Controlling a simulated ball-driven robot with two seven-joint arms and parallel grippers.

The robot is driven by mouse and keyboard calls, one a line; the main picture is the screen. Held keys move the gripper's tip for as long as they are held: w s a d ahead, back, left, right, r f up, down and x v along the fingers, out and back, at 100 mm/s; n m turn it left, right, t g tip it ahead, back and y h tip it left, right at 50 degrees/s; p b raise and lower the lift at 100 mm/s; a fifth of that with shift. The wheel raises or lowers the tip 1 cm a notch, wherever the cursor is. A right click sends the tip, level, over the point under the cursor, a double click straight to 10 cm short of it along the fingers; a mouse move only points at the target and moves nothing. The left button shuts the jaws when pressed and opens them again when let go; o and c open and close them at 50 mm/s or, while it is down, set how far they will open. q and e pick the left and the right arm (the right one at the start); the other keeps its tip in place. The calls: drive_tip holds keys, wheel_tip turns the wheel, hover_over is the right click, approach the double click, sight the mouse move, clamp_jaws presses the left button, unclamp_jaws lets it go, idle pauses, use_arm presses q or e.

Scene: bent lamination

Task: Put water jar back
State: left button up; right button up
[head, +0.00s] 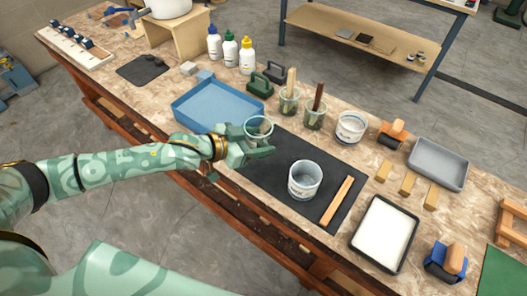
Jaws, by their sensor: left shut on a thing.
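My left gripper (247,150) is shut on a small clear glass jar (258,127), which I take to be the water jar. The jar looks upright, with its open rim facing up. It is over the left end of the dark mat, by the right corner of the blue tray (222,106). I cannot tell whether its base touches the mat. The gripper's fingers hide its lower part, and its contents are not clear. My right gripper is not in view.
Two brush jars (288,106) (314,118) and a white tub (350,127) stand behind the dark mat (268,172). A grey-white pot (304,180) and a wooden stick (337,201) are on the mat. Several bottles (231,50) stand behind the blue tray. A white-filled tray (384,233) is at right.

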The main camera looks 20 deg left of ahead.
use_arm(q)
drive_tip(key=w+f+b, duration=0.1)
drive_tip(key=f, duration=0.1)
drive_tip(key=w+f+b, duration=0.1)
drive_tip(key=w+f, duration=0.1)
drive_tip(key=shift+w+d+f, duration=0.15)
drive_tip(key=shift+w+f, duration=0.15)
drive_tip(key=shift+f, duration=0.05)
wheel_tip(320, 180, down, 4)
drive_tip(key=shift+w+r+b, duration=0.15)
drive_tip(key=shift+r+b, duration=0.1)
drive_tip(key=shift+b, duration=0.4)
drive_tip(key=shift+r, duration=0.1)
drive_tip(key=o, duration=1.2)
drive_tip(key=shift+c, duration=0.2)
